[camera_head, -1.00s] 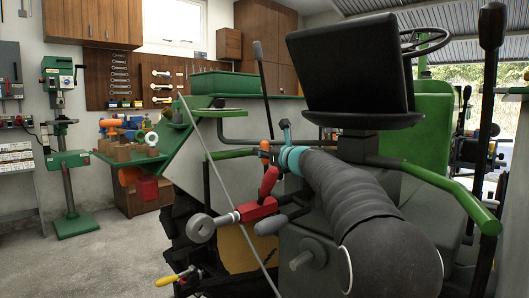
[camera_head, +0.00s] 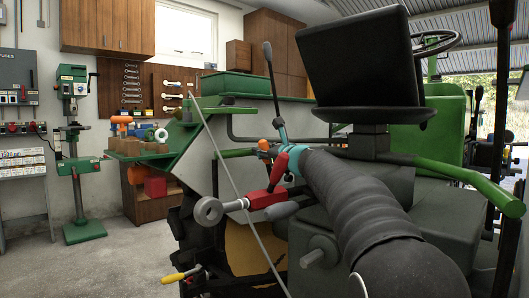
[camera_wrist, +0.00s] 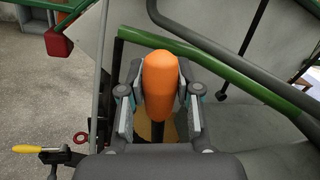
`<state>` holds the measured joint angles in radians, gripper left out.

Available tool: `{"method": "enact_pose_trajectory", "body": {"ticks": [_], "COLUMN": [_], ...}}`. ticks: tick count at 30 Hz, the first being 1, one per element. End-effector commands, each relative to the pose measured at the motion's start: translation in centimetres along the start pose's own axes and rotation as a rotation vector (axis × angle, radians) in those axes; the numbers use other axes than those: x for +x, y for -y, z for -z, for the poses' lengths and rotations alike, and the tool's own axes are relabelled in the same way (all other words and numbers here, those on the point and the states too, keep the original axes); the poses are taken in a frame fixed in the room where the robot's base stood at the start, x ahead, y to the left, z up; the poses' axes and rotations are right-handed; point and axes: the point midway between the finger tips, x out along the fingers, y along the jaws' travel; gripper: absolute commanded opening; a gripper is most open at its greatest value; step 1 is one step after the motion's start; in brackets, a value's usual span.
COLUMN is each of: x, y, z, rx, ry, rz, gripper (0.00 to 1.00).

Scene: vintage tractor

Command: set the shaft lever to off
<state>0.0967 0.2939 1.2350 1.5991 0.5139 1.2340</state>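An orange rounded knob on a dark stem, which looks like the shaft lever, stands in the middle of the wrist view (camera_wrist: 161,85). My gripper (camera_wrist: 160,95) is open around it, one finger on each side, with narrow gaps that show between pads and knob. In the head view, a small orange part (camera_head: 263,145) shows just left of the teal band on my arm. My arm hides most of the gripper there, and no on or off marking can be read.
A red lever-like part with a grey ring end (camera_head: 268,198) lies below my arm. A yellow handle (camera_head: 172,277) sticks out low at the left. A green rail (camera_wrist: 205,65) crosses close beyond the knob. Floor at left is clear.

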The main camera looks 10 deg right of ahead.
Motion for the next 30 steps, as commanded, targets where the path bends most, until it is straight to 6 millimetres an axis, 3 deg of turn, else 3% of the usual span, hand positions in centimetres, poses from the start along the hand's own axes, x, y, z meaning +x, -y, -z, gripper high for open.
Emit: {"method": "enact_pose_trajectory", "body": {"ticks": [1, 3, 16, 30], "x": [0.0, 0.0, -0.8, -9.0], "y": [0.0, 0.0, 0.1, 0.0], "z": [0.0, 0.0, 0.0, -0.1], "rx": [0.0, 0.0, 0.001, 0.0], "ry": [0.0, 0.0, 0.0, 0.0], "rz": [0.0, 0.0, 0.001, 0.002], "gripper": [0.47, 0.59, 0.59, 0.59]}}
